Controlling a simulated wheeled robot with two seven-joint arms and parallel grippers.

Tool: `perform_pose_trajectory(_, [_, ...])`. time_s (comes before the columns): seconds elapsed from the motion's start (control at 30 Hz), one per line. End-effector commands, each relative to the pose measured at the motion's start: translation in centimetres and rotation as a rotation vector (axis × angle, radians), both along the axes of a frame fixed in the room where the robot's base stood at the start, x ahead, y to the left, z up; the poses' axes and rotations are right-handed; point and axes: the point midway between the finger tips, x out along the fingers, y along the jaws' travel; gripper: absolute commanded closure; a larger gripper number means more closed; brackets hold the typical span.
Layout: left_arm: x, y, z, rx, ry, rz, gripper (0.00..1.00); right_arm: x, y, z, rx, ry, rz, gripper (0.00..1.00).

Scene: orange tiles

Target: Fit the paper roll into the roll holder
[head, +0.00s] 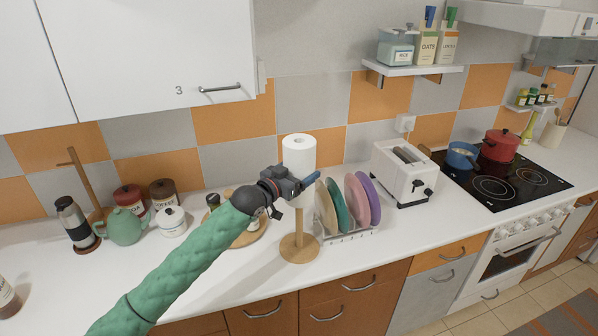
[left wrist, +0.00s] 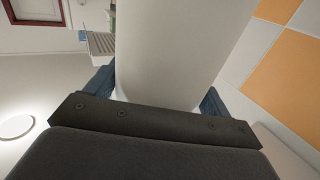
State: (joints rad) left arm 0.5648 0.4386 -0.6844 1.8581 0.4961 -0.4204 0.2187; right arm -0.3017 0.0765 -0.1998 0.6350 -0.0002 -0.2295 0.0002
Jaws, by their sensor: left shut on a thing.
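The white paper roll (head: 299,155) is upright in the head view, above the round wooden base of the roll holder (head: 299,247). The lower part of the holder's post shows below the roll. The rest is hidden, so I cannot tell how far the post is inside the roll. My left gripper (head: 291,184) is shut around the lower half of the roll. In the left wrist view the roll (left wrist: 170,45) fills the space between the two blue fingers. My right gripper is not in view.
A rack of coloured plates (head: 350,232) stands close to the right of the holder, with a white toaster (head: 402,170) beyond. A round wooden board (head: 250,236) is just left, behind my arm. A teapot (head: 124,228) and jars stand further left. The front counter strip is mostly clear.

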Motion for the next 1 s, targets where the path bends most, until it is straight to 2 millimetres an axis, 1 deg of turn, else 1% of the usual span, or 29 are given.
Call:
perform_pose_trajectory(0.23, [-0.01,0.0,0.05,-0.001,-0.001,0.0,0.45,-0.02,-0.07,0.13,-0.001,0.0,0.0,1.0])
perform_pose_trajectory(0.67, [-0.01,0.02,0.09,0.0,0.0,0.0,0.45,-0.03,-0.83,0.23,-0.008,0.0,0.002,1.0])
perform_pose_trajectory(1.0, [-0.02,0.01,0.04,-0.001,-0.001,0.0,0.45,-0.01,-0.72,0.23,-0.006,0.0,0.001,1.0])
